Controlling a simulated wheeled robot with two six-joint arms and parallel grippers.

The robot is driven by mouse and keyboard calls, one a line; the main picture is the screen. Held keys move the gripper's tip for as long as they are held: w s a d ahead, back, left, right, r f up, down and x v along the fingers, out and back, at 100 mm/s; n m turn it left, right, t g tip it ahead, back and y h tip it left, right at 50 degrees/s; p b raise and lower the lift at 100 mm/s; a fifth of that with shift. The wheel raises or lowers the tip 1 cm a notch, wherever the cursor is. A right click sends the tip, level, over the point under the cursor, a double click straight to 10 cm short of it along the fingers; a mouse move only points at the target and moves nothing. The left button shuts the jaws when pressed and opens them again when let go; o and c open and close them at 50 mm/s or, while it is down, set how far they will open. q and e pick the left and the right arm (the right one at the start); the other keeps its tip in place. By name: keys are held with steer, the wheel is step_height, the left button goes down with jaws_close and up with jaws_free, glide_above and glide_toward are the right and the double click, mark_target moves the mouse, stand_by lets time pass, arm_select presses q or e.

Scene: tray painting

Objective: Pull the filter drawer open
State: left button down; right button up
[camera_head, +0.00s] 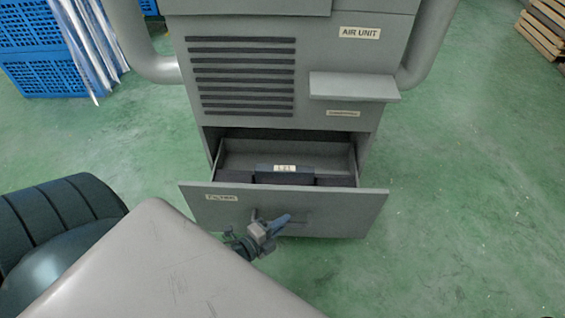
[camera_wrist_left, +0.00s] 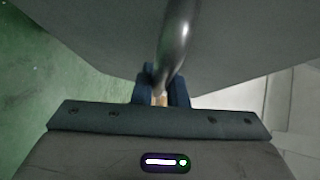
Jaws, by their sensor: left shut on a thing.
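The filter drawer (camera_head: 340,203) at the bottom of the grey air unit (camera_head: 350,70) stands pulled out, with its front panel well clear of the cabinet. A "FILTER" label (camera_head: 222,198) is on its front. My left gripper (camera_head: 272,228) is at the drawer front, shut on the drawer handle. In the left wrist view the dark rounded handle (camera_wrist_left: 176,45) runs down between the blue fingers (camera_wrist_left: 161,92). Inside the drawer lies a dark filter block (camera_head: 285,174) with a light label. My right gripper is not in view.
Blue crates (camera_head: 35,75) and hanging clear strips (camera_head: 90,45) stand at the upper left. A wooden pallet (camera_head: 545,30) is at the upper right. Grey pipes (camera_head: 430,45) flank the unit. The green floor (camera_head: 470,190) to the right is clear.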

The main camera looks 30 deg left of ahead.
arm_select(q)
steer(key=shift+s+d, duration=0.5)
steer(key=shift+s, duration=0.3)
steer(key=shift+s+d, duration=0.5)
steer(key=shift+s, duration=0.25)
steer(key=c, duration=1.5)
jaws_free()
steer(key=shift+o, duration=0.2)
steer(key=v, duration=1)
steer(key=shift+s+p, duration=0.4)
steer(key=shift+a, duration=0.1)
